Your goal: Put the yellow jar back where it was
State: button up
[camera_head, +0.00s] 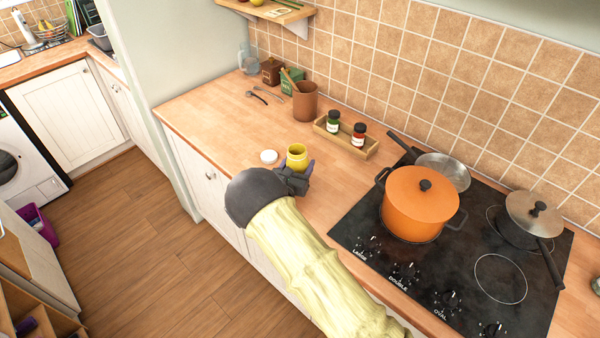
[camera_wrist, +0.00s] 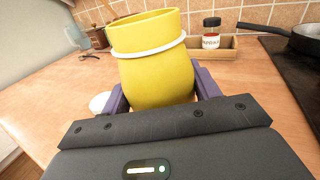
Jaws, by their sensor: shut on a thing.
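The yellow jar (camera_head: 297,156) is open at the top, with no lid on it. My gripper (camera_head: 296,172) is shut on the jar, above the counter near its front edge. In the wrist view the jar (camera_wrist: 155,65) stands between the purple fingers, slightly tilted, with a white ring around its neck. A white round lid (camera_head: 268,157) lies on the counter just left of the jar. Whether the held jar touches the counter I cannot tell.
A black hob (camera_head: 370,250) lies to the right with an orange pot (camera_head: 420,203) and pans. The counter (camera_head: 210,115) at left is largely clear.

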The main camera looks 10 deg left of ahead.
jog(key=shift+r, duration=0.1)
jog(key=shift+d+f+p, duration=0.1)
jog(key=shift+f+p, duration=0.4)
jog(key=shift+f, duration=1.6)
jog(key=shift+f, duration=0.1)
jog(key=o, duration=1.1)
jog(key=s+b, duration=0.1)
jog(key=s, duration=0.3)
jog(key=s+a+b, duration=0.1)
jog(key=s, duration=0.3)
jog(key=s+b, duration=0.1)
jog(key=s, duration=0.3)
jog(key=shift+a+b, duration=0.3)
